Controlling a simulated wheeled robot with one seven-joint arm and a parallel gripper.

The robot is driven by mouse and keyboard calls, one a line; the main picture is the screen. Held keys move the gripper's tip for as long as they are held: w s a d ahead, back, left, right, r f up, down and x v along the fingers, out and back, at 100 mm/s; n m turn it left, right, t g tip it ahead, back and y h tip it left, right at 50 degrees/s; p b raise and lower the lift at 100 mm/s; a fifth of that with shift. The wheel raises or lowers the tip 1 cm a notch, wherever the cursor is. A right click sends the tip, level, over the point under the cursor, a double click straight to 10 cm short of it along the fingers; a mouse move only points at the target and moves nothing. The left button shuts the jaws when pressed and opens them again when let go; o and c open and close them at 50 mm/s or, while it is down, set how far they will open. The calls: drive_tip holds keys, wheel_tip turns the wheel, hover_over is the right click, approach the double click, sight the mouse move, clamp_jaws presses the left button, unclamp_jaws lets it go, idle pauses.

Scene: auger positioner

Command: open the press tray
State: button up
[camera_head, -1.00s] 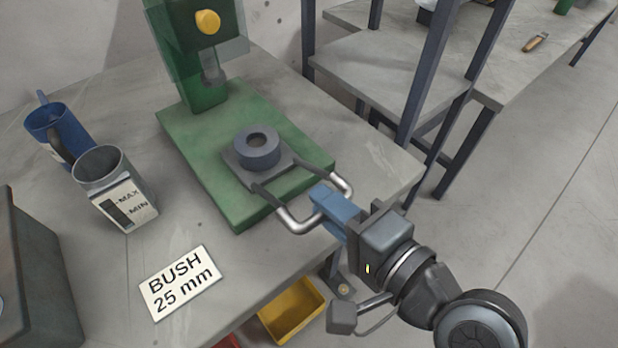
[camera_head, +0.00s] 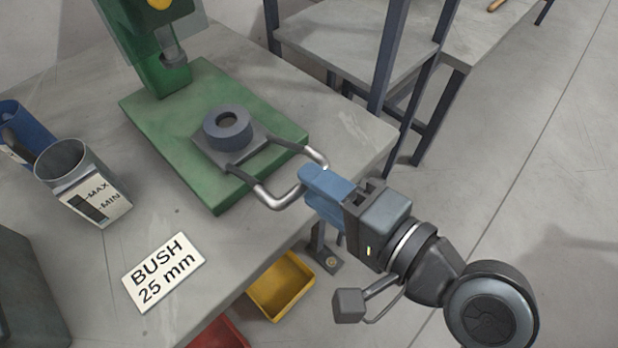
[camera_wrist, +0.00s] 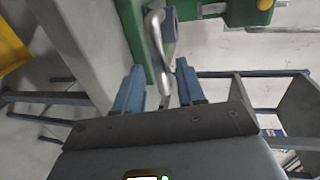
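The press tray (camera_head: 205,148) is a grey plate carrying a dark ring-shaped block, on the green press base. Its U-shaped handle (camera_head: 279,200), with a bright metal front, sticks out past the base edge; the handle also shows in the wrist view (camera_wrist: 156,40). My gripper (camera_head: 312,186) is at the handle's front bar, its blue fingers overlapping the bar in the head view. In the wrist view my gripper (camera_wrist: 158,82) has its fingers apart with the handle between them and a gap around it. Part of the bar is hidden behind the fingers in the head view.
The green press base (camera_head: 160,118) stands on a grey table (camera_head: 330,105). A MAX/MIN cup (camera_head: 80,185), a blue mug (camera_head: 20,132) and a "BUSH 25 mm" card (camera_head: 163,271) lie to the left. A yellow bin (camera_head: 283,287) is below the table edge. Dark shelf posts (camera_head: 408,60) stand behind.

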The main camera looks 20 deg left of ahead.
drive_tip(key=shift+v, duration=2.55)
drive_tip(key=shift+d+f, duration=0.1)
drive_tip(key=s+d+f+m+t+h, duration=0.1)
drive_tip(key=s+d+f+t+h, duration=0.2)
drive_tip(key=d+f+h, duration=0.35)
drive_tip(key=s+d+f+t+h, duration=0.3)
drive_tip(key=d, duration=0.7)
drive_tip(key=s+d+r+n+t+h, duration=0.1)
drive_tip(key=s+d+r+n+h, duration=0.1)
drive_tip(key=s, duration=0.5)
drive_tip(key=s+d+r+n+t+h, duration=0.1)
drive_tip(key=s+d+r+n+h, duration=0.2)
drive_tip(key=s+d, duration=0.2)
drive_tip(key=s, duration=0.3)
drive_tip(key=shift+d+t, duration=0.3)
drive_tip(key=shift+t, duration=0.1)
drive_tip(key=shift+s+a, duration=0.15)
